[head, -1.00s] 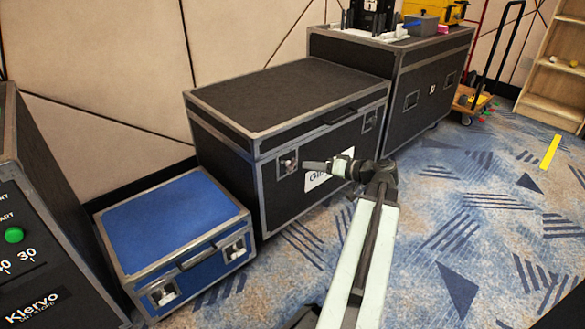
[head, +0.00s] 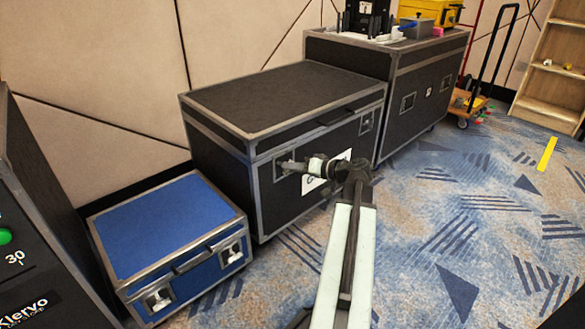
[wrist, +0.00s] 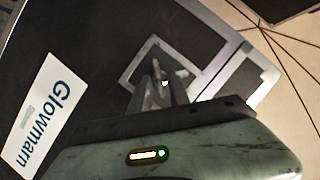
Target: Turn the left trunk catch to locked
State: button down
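The black trunk (head: 280,95) with grey metal edges stands against the wall, lid shut. The right catch (head: 366,122) is clear of my arm.
A white Glowmarn label (wrist: 42,115) is on the trunk front. A blue case (head: 165,228) with two catches stands close on the left. A taller black case (head: 425,90) stands on the right with equipment on top. The carpet (head: 450,220) at right is open.

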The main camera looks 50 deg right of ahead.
jog(key=shift+m+y, duration=0.3)
jog(key=shift+m, duration=0.2)
jog(key=c, duration=1.6)
grip_release()
jog(key=p+v, duration=0.1)
jog(key=v, duration=0.6)
jog(key=shift+s+d+p, duration=0.1)
jog(key=shift+s+p, duration=0.25)
jog(key=shift+s, duration=0.05)
